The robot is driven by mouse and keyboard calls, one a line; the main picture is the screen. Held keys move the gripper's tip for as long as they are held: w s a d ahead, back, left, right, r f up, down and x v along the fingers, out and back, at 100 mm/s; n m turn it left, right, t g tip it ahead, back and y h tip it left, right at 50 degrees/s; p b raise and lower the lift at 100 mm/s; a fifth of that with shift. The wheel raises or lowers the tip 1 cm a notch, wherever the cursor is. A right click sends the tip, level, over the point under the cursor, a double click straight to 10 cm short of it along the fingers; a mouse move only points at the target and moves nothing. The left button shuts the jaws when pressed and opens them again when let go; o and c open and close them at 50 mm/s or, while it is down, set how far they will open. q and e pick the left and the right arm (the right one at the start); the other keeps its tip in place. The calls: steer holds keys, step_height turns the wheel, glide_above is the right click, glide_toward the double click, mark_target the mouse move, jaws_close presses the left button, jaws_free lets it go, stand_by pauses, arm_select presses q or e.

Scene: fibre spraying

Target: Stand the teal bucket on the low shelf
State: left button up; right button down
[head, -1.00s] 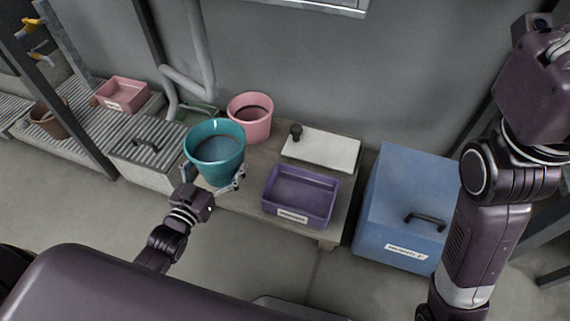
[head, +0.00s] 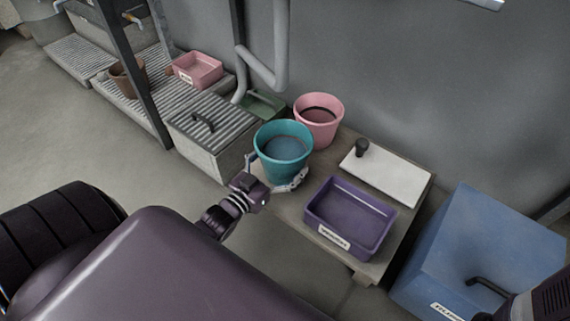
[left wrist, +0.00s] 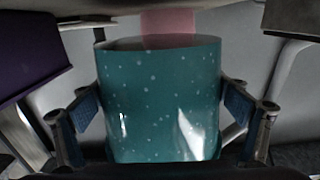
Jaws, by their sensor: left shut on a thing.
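The teal bucket (head: 284,162) is upright between the fingers of my left gripper (head: 274,184) in the head view. The left gripper is shut on it. The bucket overlaps the left end of the low wooden shelf (head: 296,209) in the picture; I cannot tell whether its base touches the shelf. In the left wrist view the teal bucket (left wrist: 160,98) fills the middle, with a finger on each side of it. My right gripper is not in view; only part of the right arm shows at the lower right.
On the shelf stand a pink bucket (head: 318,124) behind, a purple tray (head: 349,226) to the right and a white board (head: 388,178) with a dark knob. A ridged grey box (head: 205,145) is at left, a blue box (head: 480,255) at right. Pipes run behind.

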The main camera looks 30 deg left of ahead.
mark_target(296, 154)
arm_select(q)
steer(key=shift+w+f+b, duration=0.1)
steer(key=shift+f+b, duration=0.2)
steer(key=shift+b, duration=0.15)
steer(key=shift+f+b, duration=1)
steer(key=shift+f, duration=0.3)
steer(key=shift+f, duration=0.15)
steer(key=o, duration=1.8)
steer(key=shift+f, duration=0.15)
